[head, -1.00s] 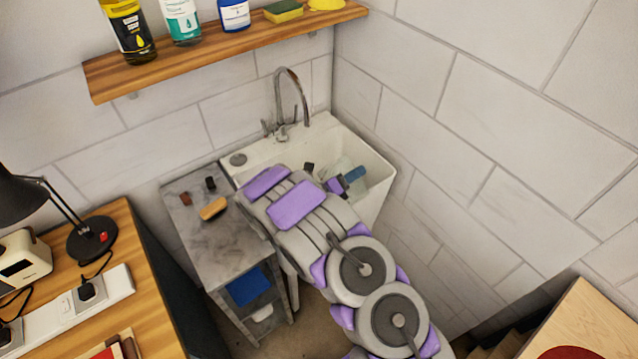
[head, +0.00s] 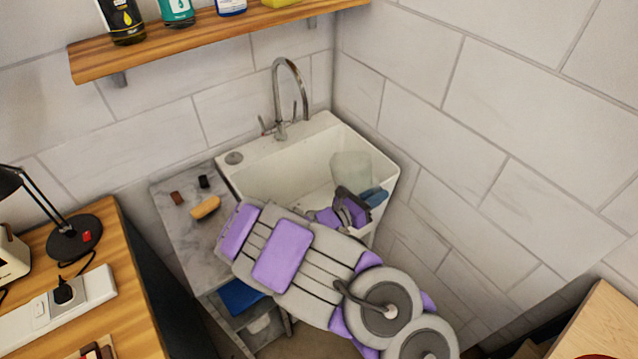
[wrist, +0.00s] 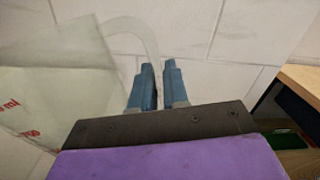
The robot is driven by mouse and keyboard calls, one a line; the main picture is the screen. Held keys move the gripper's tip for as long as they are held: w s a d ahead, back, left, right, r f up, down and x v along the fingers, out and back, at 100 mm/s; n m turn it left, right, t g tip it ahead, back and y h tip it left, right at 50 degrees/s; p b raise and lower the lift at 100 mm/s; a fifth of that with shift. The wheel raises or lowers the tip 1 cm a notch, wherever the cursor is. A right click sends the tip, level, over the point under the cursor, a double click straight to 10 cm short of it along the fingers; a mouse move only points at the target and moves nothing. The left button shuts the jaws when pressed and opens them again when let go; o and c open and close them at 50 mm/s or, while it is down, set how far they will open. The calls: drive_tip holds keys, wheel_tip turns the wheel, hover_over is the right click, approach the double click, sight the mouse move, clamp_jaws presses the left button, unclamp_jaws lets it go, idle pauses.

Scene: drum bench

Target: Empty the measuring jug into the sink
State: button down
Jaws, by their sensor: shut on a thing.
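The measuring jug (head: 350,168) is clear and translucent, and it shows over the right part of the white sink (head: 262,180) in the head view. In the wrist view the jug (wrist: 55,85) fills the left side, with red markings, and its curved handle runs to my fingers. My gripper (wrist: 158,85) has blue fingers shut on the handle. In the head view my gripper (head: 374,197) is at the sink's right side, next to the jug. The jug looks roughly upright in the head view. Its contents cannot be made out.
A chrome tap (head: 283,100) stands at the sink's back. A marble-topped counter (head: 190,235) with a sponge-like brush (head: 206,207) is on the left. A wooden shelf (head: 200,40) with bottles hangs above. A tiled wall (head: 470,150) closes off the right.

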drive_tip(key=f, duration=0.1)
drive_tip(key=f+m+b, duration=0.1)
drive_tip(key=f+b, duration=0.1)
drive_tip(key=shift+s+d+m, duration=0.3)
drive_tip(key=shift+s+d, duration=0.05)
drive_tip(key=shift+s, duration=0.05)
drive_tip(key=shift+s+d+f+m+b, duration=0.15)
drive_tip(key=shift+f+m+b, duration=0.1)
drive_tip(key=shift+m+b, duration=0.3)
drive_tip(key=shift+s+d+f+m+b, duration=0.1)
drive_tip(key=shift+f+m+b, duration=0.15)
drive_tip(key=shift+m+b, duration=0.3)
